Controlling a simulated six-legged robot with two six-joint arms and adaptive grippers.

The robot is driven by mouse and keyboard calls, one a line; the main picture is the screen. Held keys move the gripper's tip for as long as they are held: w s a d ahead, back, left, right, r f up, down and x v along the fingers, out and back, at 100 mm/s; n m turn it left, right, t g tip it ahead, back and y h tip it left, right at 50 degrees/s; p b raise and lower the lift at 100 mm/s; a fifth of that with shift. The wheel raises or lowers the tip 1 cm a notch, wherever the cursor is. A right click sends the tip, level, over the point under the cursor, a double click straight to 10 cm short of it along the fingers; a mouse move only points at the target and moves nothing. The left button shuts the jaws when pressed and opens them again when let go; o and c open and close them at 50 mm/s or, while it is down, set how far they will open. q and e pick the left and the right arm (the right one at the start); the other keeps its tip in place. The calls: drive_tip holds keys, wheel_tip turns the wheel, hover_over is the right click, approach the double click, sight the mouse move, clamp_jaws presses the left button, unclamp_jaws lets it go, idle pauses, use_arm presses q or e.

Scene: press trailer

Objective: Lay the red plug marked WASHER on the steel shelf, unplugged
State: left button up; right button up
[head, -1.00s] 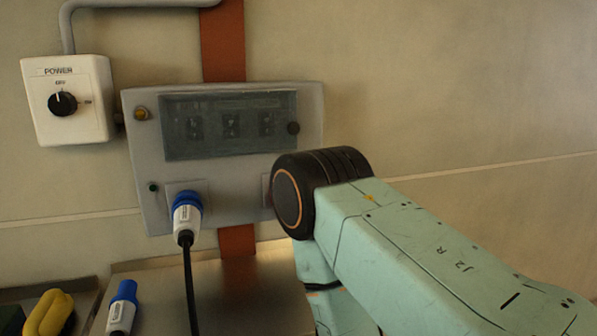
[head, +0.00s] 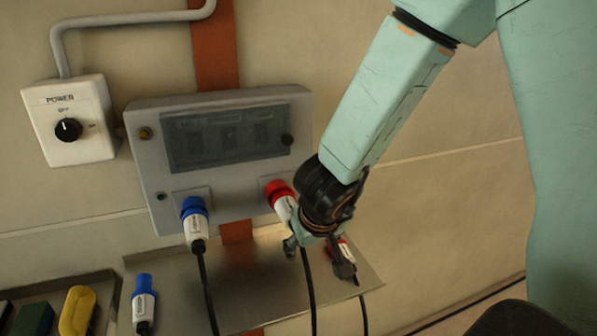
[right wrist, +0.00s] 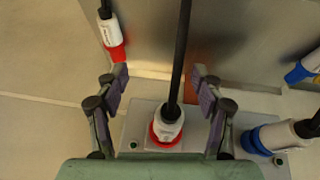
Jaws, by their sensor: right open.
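A red plug (head: 280,200) with a white body sits in the right-hand socket of the grey panel box. In the right wrist view the red plug (right wrist: 166,128) is upside down, its black cable running up between my fingers. A second red plug (head: 346,252) lies on the right of the steel shelf (head: 240,292); it also shows in the right wrist view (right wrist: 112,38). The lettering on both is too small to read. My right gripper (head: 318,253) is open, in front of the socketed plug, its fingers (right wrist: 160,76) on either side of the cable, not closed on it. My left gripper is not in view.
A blue plug (head: 195,222) sits in the left socket of the panel box (head: 150,165). A POWER switch box (head: 68,122) is on the wall. Yellow (head: 77,312) and green items lie at lower left. Mid-shelf is mostly clear.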

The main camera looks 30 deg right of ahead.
drive_tip(key=t+y+p, duration=0.1)
drive_tip(key=p, duration=0.1)
approach(286, 206)
drive_tip(key=s+f, duration=0.2)
drive_tip(key=w+f+b, duration=0.1)
drive_tip(key=w+d+f+b, duration=0.1)
drive_tip(key=w+b, duration=0.1)
drive_tip(key=shift+f, duration=0.4)
drive_tip(key=shift+b+x, duration=1)
drive_tip(key=shift+x, duration=0.05)
drive_tip(key=x, duration=0.3)
drive_tip(key=shift+w+d+f+b, duration=0.1)
drive_tip(key=shift+w+f+b, duration=0.05)
drive_tip(key=shift+b, duration=0.15)
drive_tip(key=shift+w+d+f, duration=0.1)
drive_tip(key=shift+w+f, duration=0.15)
drive_tip(key=shift+f, duration=0.25)
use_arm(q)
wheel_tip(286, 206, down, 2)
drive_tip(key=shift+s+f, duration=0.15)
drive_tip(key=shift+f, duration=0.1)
use_arm(e)
drive_tip(key=shift+w+f, duration=0.15)
drive_tip(key=shift+w, duration=0.05)
drive_tip(key=shift+c, duration=0.4)
